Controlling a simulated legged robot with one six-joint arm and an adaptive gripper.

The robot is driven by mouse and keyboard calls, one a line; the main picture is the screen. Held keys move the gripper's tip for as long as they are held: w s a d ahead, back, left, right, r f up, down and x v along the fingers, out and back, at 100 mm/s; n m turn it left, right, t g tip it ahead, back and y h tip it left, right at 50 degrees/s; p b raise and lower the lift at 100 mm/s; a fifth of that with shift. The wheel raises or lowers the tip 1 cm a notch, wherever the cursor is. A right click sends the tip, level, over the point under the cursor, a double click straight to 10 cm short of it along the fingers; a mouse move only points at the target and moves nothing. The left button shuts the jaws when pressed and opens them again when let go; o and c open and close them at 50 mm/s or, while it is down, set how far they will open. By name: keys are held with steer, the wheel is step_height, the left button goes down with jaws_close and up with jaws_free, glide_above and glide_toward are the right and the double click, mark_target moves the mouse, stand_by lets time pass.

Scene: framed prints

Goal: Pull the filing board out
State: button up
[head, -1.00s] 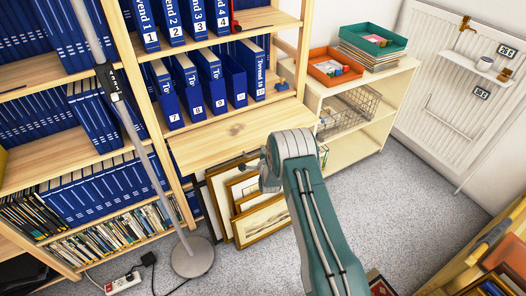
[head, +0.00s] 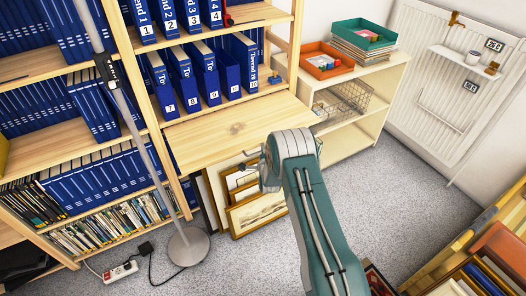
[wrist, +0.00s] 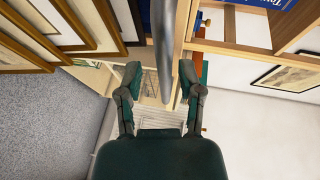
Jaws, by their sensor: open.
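The filing board (head: 220,130) is a flat pale wooden panel. It juts level from the bookcase, below the numbered blue binders and above the framed prints. My gripper (wrist: 156,82) is at its front edge, toward the right in the head view, where my arm hides most of the gripper. In the wrist view the two fingers are spread apart. A narrow grey strip (wrist: 163,45) runs between them, and I cannot tell whether it is part of the board. Finger contact with the board is not clear.
Framed prints (head: 257,212) lean below the board. A lamp stand's round base (head: 188,246) is on the floor to the left. A low shelf (head: 357,140) with trays stands at the right. Grey carpet (head: 395,215) is clear at the right; a crate (head: 497,250) is at lower right.

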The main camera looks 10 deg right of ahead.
steer(key=shift+r, duration=0.15)
steer(key=v, duration=1.1)
steer(key=shift+s, duration=0.4)
steer(key=s+r+n+g+y, duration=0.1)
steer(key=s+r+n+g, duration=0.2)
steer(key=r, duration=0.9)
steer(key=s+r+n+g, duration=0.25)
steer(key=r+n, duration=0.25)
steer(key=r, duration=0.7)
steer(key=s+r+n+g, duration=0.1)
steer(key=s+r+n, duration=0.2)
steer(key=s, duration=0.7)
steer(key=s+r+n+g, duration=0.2)
steer(key=s+r+n, duration=0.1)
steer(key=s, duration=0.7)
steer(key=s+r+n+g, duration=0.1)
steer(key=s+r+n, duration=0.3)
steer(key=s, duration=0.7)
steer(key=shift+g, duration=0.35)
